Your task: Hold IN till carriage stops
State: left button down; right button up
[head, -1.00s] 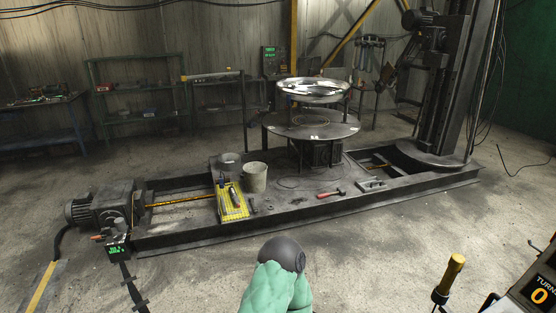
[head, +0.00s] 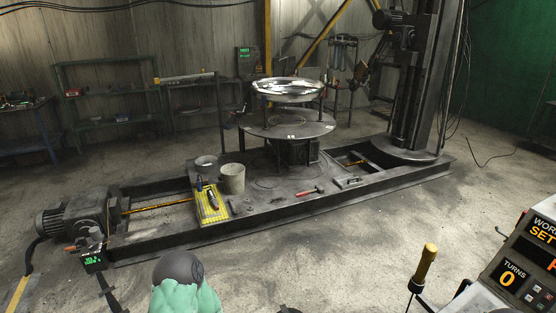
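The carriage (head: 262,206) is a grey plate lying in a long dark steel frame on the floor. It bears a round table (head: 290,127) with a shiny round dish (head: 288,89) raised above it on posts. A yellow screw rod (head: 158,206) runs from the motor (head: 72,218) at the left end toward the carriage. A small box (head: 95,260) by the motor shows green characters too small to read. I cannot make out a button marked IN. Neither gripper can be made out.
A bucket (head: 232,179), a yellow tray (head: 211,215) and a red-handled hammer (head: 308,192) lie on the carriage. A tall column (head: 421,90) stands at the right end. A yellow-handled lever (head: 425,266) stands beside the panel.

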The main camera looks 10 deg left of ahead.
grip_shut()
dwell(1.2)
